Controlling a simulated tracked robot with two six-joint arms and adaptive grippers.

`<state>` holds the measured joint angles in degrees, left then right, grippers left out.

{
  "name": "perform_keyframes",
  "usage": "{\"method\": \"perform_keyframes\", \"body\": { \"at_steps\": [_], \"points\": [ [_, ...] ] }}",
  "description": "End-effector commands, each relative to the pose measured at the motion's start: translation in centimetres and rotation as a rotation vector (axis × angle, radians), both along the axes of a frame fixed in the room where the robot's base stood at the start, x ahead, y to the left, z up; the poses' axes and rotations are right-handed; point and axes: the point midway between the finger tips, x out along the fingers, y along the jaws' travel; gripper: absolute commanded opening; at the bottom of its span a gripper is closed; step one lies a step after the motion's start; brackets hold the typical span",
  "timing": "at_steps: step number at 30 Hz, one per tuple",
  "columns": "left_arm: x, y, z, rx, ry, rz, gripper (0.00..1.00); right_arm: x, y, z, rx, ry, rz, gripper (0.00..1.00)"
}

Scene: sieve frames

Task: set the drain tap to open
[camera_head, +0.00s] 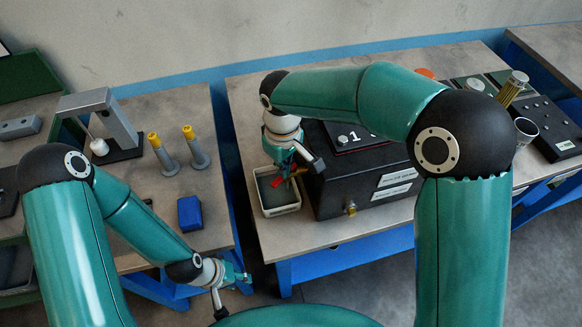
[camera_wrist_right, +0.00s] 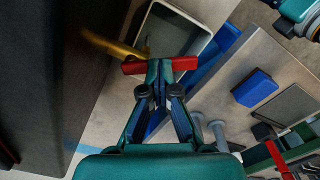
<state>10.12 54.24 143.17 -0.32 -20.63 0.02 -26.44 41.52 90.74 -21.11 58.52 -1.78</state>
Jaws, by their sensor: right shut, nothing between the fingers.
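The drain tap has a red lever (camera_head: 276,178) and sticks out from the left side of the black box (camera_head: 335,190). In the right wrist view the red lever (camera_wrist_right: 185,64) lies crosswise over my fingertips, and the tap's brass pipe (camera_wrist_right: 118,48) runs to it from the dark box wall. My right gripper (camera_wrist_right: 160,75) is shut with nothing between its fingers, its tips at the lever's middle. The tips seem to touch the lever, but I cannot tell for sure. They hide its middle. My left gripper (camera_head: 238,276) hangs low, away from the tap; its fingers are too small to judge.
A pale tray (camera_head: 283,210) stands below the tap. A brass fitting (camera_head: 350,209) sits on the box's front. A blue block (camera_head: 190,213) and two yellow-topped grey posts (camera_head: 163,155) are on the left table. A gap separates the two tables.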

Motion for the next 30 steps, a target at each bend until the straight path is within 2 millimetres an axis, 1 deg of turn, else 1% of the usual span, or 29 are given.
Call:
{"method": "perform_keyframes", "body": {
  "at_steps": [1, 8, 11, 12, 26, 27, 30],
  "points": [
    [0.0, 0.0, -0.17, 0.0, 0.0, 0.0, 0.4, -0.14, -0.12, -0.93, -0.007, 0.01, 0.004, 0.0],
    [0.0, 0.0, -0.18, 0.0, 0.0, 0.0, 0.4, -0.12, -0.08, -0.94, -0.007, 0.009, 0.007, 0.0],
    [0.0, 0.0, -0.18, 0.0, 0.0, 0.0, 0.4, -0.12, -0.05, -0.95, -0.007, 0.009, 0.008, 0.14],
    [0.0, 0.0, -0.18, 0.0, 0.0, 0.0, 0.4, -0.12, -0.05, -0.95, -0.007, 0.009, 0.008, 0.21],
    [0.0, 0.0, -0.07, 0.0, 0.0, 0.0, 0.4, -0.09, 0.22, -0.54, -0.004, 0.006, 0.01, 0.98],
    [0.0, 0.0, -0.06, 0.0, 0.0, 0.0, 0.4, -0.09, 0.24, -0.5, -0.003, 0.005, 0.01, 1.0],
    [0.0, 0.0, -0.04, 0.0, 0.0, 0.0, 0.4, -0.07, 0.27, -0.43, -0.003, 0.004, 0.01, 1.0]
  ]
}}
